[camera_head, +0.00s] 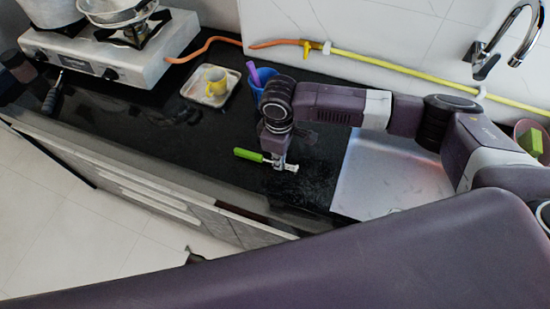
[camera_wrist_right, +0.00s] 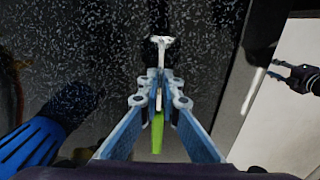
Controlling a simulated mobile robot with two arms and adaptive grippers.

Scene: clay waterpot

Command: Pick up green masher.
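The green masher has a bright green handle (camera_head: 248,155) and a pale metal head. It is at the black countertop in the head view, handle to the left. My right gripper (camera_head: 279,161) points down at it. In the right wrist view, the gripper's blue fingers (camera_wrist_right: 159,84) are closed around the masher's shaft, with the head (camera_wrist_right: 161,42) beyond them and the green handle (camera_wrist_right: 157,134) between the finger bases. I cannot tell whether the masher touches the counter. My left gripper (camera_wrist_right: 282,73) is empty over the pale floor, its two fingers apart.
A stove (camera_head: 110,50) is at left, a sink (camera_head: 385,180) at right. The counter left of the masher is mostly clear.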

